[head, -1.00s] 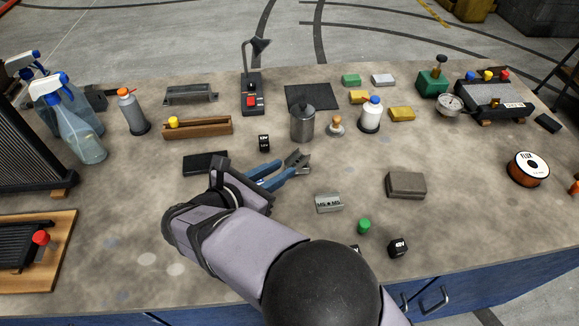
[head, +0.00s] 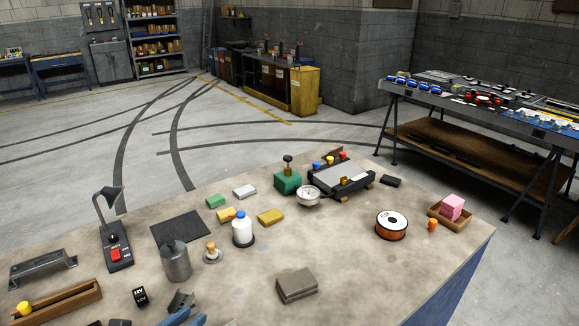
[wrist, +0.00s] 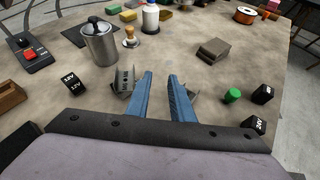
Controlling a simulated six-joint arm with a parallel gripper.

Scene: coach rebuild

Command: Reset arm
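My gripper (wrist: 161,78) is in the wrist view, pointing away over the bench top. Its two blue fingers are apart, with bare bench showing between them, so it is open and empty. A grey metal piece with lettering (wrist: 125,84) shows just left of the left finger, and another grey piece (wrist: 192,92) is partly hidden by the right finger. I cannot tell whether the fingers touch either. In the head view only a blue finger part (head: 178,317) shows at the bottom edge; most of my arm is out of that frame.
A metal can (head: 176,262), a white bottle (head: 242,231) and a brown-grey block (head: 297,285) stand on the bench (head: 340,265). Bench right of the block is clear.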

